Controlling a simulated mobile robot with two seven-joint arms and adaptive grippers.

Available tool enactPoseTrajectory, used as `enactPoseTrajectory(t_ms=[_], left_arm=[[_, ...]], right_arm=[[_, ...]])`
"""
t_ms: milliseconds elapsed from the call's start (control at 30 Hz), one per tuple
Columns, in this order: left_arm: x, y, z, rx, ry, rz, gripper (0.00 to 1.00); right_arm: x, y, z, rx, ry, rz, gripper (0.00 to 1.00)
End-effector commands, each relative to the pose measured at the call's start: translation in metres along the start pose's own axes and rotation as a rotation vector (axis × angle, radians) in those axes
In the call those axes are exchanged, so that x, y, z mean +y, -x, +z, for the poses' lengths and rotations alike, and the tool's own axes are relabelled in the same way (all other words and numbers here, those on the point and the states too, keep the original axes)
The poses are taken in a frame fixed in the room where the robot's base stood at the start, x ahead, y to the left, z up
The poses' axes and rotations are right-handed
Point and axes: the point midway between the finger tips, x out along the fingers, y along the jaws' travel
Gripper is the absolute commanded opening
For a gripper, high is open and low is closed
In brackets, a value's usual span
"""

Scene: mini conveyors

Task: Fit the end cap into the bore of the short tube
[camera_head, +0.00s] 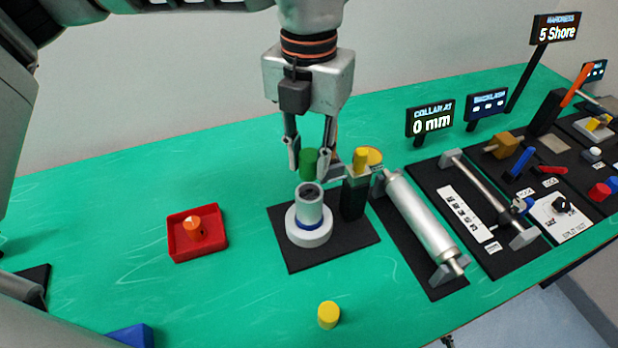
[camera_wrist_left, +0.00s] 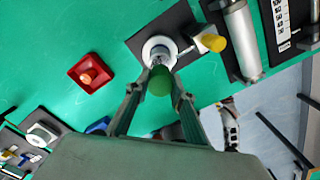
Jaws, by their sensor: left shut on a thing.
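My left gripper (camera_head: 308,158) is shut on a green round piece (camera_head: 307,166), which looks to be the end cap. It holds the piece above the table, close to the tube's top and apart from it as seen. The short grey tube (camera_head: 309,211) stands upright in a white round base with a blue ring, its dark bore facing up. In the left wrist view the green piece (camera_wrist_left: 160,82) sits between the fingertips and hides part of the tube. The white base (camera_wrist_left: 150,50) shows just beyond it. My right gripper is not in view.
A black post with a yellow knob (camera_head: 360,160) stands right of the tube. A red tray (camera_head: 178,247) holds an orange piece (camera_head: 194,228). A yellow cylinder (camera_head: 329,315) stands near the front. A large roller (camera_head: 420,220) and other fixtures fill the right.

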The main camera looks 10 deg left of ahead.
Motion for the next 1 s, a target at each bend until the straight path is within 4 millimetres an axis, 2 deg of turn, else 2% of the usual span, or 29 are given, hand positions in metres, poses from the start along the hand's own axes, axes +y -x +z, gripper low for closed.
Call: enactPoseTrajectory(t_ms=[267, 500, 933, 967, 1000], left_arm=[[0.000, -0.019, 0.000, 0.000, 0.001, 0.000, 0.08], [0.000, -0.052, 0.000, 0.002, 0.000, 0.000, 0.08], [0.000, -0.059, 0.001, -0.001, 0.000, 0.000, 0.08], [0.000, -0.058, 0.001, -0.002, 0.001, 0.000, 0.30], [0.000, -0.057, 0.001, -0.002, 0.001, 0.000, 0.40]], right_arm=[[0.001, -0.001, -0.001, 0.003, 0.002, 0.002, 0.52], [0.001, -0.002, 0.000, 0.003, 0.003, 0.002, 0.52], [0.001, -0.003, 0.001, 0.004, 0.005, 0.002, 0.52], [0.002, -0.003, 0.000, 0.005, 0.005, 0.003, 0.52], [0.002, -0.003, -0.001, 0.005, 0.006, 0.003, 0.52]])
